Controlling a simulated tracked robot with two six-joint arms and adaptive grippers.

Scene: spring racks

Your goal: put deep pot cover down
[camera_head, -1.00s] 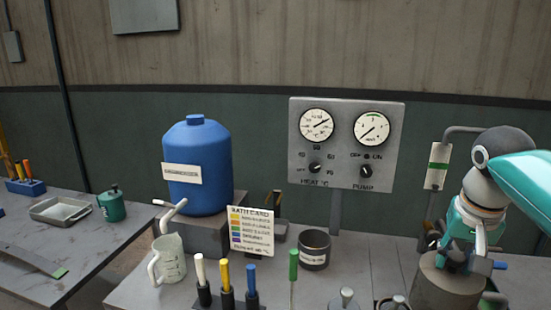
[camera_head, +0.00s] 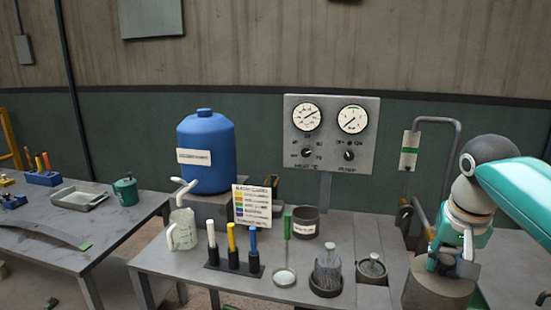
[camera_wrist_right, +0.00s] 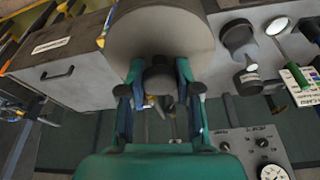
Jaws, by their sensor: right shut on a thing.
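The deep pot cover (camera_head: 437,294) is a grey round piece with a deep side wall, at the bottom right of the head view. It also shows in the right wrist view (camera_wrist_right: 155,30), large at the top. My right gripper (camera_head: 455,264) is above it and shut on its dark knob (camera_wrist_right: 158,78), with one finger on each side in the wrist view. What lies directly under the cover is hidden. My left gripper is not in view.
A blue tank (camera_head: 206,155) stands behind. A gauge panel (camera_head: 332,135) and a bent pipe (camera_head: 458,150) rise at the back.

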